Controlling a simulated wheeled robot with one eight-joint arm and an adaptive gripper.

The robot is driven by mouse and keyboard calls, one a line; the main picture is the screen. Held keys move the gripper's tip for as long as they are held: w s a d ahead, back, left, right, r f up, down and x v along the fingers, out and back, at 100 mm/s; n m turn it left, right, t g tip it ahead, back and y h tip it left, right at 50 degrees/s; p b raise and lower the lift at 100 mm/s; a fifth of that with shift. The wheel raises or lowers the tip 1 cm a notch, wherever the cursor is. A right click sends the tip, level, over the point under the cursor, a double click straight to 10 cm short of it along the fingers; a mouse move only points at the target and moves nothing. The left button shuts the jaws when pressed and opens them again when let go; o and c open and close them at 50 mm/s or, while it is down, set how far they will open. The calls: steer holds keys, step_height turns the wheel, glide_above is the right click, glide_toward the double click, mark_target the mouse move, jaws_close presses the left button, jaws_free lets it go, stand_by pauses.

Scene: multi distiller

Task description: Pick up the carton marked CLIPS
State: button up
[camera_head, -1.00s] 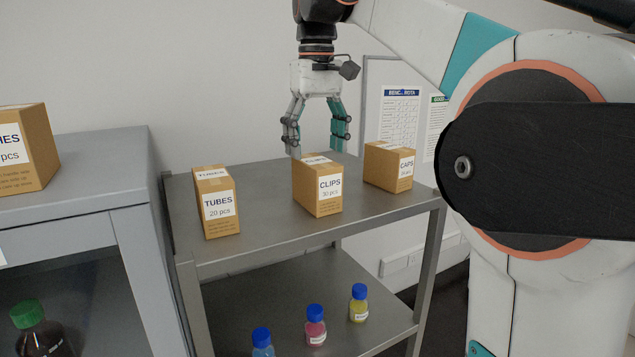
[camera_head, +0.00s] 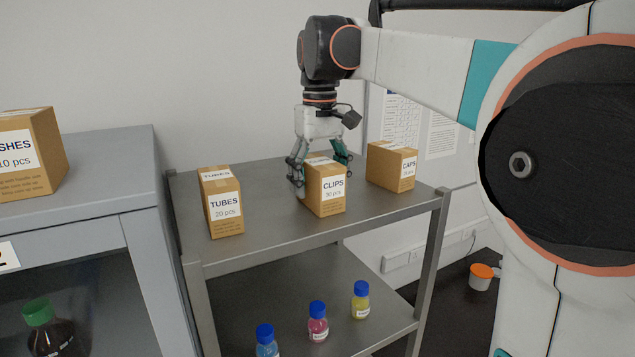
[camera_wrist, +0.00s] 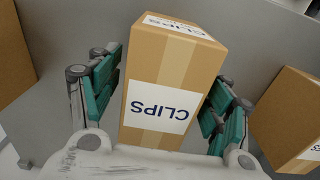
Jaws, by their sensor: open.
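The carton marked CLIPS (camera_head: 323,203) is a brown box with a white label, upright on the top shelf of a grey metal rack, between two other cartons. My gripper (camera_head: 320,175) is lowered over it, with one finger on each side of the box. The gripper (camera_wrist: 160,100) is open.
The TUBES carton (camera_head: 224,222) stands to the left and the CAPS carton (camera_head: 388,178) to the right on the same shelf (camera_head: 290,229). Several blue-capped bottles stand on the lower shelf. A grey cabinet (camera_head: 100,172) with another carton (camera_head: 30,180) is at the left.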

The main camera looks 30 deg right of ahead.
steer(key=c, duration=1.2)
steer(key=shift+r, duration=0.2)
